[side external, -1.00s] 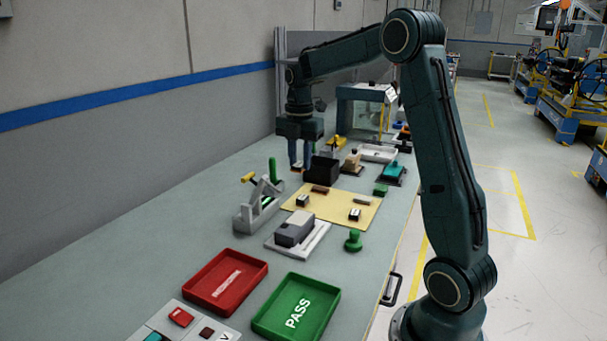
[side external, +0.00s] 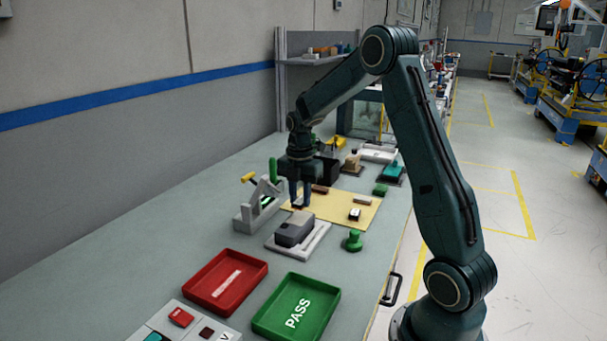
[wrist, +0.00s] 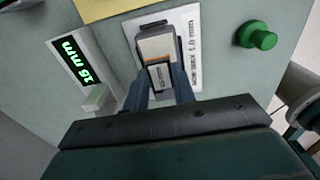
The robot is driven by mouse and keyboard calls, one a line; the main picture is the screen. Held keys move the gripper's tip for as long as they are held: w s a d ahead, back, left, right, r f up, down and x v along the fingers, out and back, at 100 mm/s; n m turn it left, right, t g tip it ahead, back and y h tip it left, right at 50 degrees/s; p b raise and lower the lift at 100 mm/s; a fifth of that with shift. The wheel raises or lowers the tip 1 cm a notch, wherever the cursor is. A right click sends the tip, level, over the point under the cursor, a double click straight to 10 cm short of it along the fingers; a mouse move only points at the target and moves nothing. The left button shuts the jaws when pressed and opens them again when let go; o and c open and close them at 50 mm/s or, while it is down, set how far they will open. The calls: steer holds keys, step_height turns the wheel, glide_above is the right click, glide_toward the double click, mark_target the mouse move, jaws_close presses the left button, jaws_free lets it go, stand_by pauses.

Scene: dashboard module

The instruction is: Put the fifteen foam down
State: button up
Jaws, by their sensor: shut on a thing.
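My gripper (side external: 299,203) points down near the left end of the yellow mat, just behind the white plate, in the side external view. In the wrist view my gripper (wrist: 160,85) has its fingers shut on a small dark foam piece (wrist: 160,75) with a pale printed label. Its lower end is hidden, so I cannot tell whether it touches anything. The grey block (side external: 292,232) sits on the white plate (side external: 314,246). In the wrist view the block (wrist: 157,46) lies just beyond the held foam, and the plate (wrist: 187,45) carries print.
A gauge (side external: 250,212) with a yellow handle stands left of my gripper; its green display (wrist: 75,62) appears to read 15 mm. A green knob (side external: 354,241) stands right. A red tray (side external: 205,307) and green PASS tray (side external: 262,328) lie nearer. A labelled block (side external: 354,215) rests on the yellow mat (side external: 335,205).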

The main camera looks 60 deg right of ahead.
mark_target(300, 201)
steer(key=shift+f, duration=1.7)
steer(key=shift+f, duration=0.15)
steer(key=o, duration=0.9)
steer(key=shift+o, duration=0.2)
step_height(300, 201, up, 12)
steer(key=shift+f, duration=0.1)
steer(key=shift+r, duration=0.3)
steer(key=shift+a, duration=0.1)
